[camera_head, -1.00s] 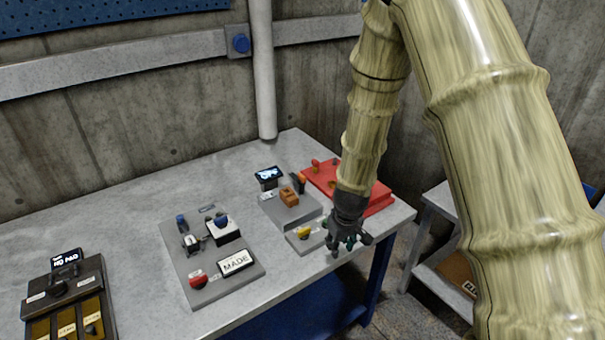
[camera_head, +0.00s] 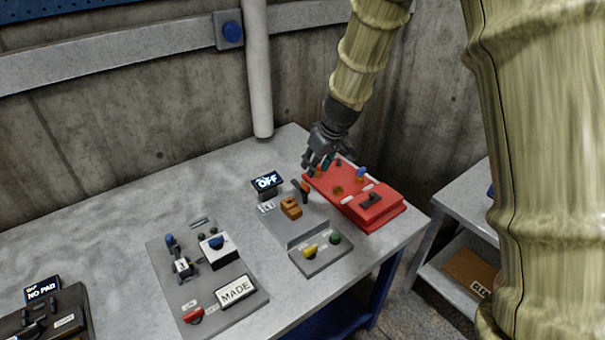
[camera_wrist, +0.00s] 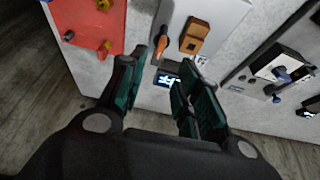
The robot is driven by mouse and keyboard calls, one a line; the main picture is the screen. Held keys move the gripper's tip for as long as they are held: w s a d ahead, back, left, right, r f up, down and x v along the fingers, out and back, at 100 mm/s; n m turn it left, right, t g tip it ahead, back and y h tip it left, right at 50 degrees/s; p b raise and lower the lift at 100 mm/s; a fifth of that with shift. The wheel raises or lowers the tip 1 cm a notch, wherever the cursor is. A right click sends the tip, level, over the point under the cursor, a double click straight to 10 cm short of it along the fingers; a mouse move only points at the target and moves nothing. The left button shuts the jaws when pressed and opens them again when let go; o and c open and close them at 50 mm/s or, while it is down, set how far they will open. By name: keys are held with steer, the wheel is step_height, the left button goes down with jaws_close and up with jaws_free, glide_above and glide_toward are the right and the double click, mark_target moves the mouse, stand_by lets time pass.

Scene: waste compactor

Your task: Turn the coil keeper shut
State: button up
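No readable label names the coil keeper, so I cannot tell for sure which part it is. A grey unit (camera_head: 289,224) on the bench carries an orange block (camera_head: 291,208) and a dark lever with an orange end (camera_head: 303,191). My gripper (camera_head: 314,166) is above the far end of the red panel, just behind this lever. In the wrist view my gripper (camera_wrist: 160,76) has its fingers apart with nothing held. The orange lever (camera_wrist: 160,44) appears beyond the gap between them, with the orange block (camera_wrist: 194,36) to its right.
The red panel (camera_head: 378,217) has several small knobs. A lower plate (camera_head: 321,259) has yellow and green knobs. Left is a panel with a MADE sign (camera_head: 236,291). A side table (camera_head: 462,213) stands at right.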

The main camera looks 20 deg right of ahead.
mark_target(306, 184)
steer(key=shift+p+x, duration=1.45)
steer(key=shift+x, duration=3.9)
jaws_close()
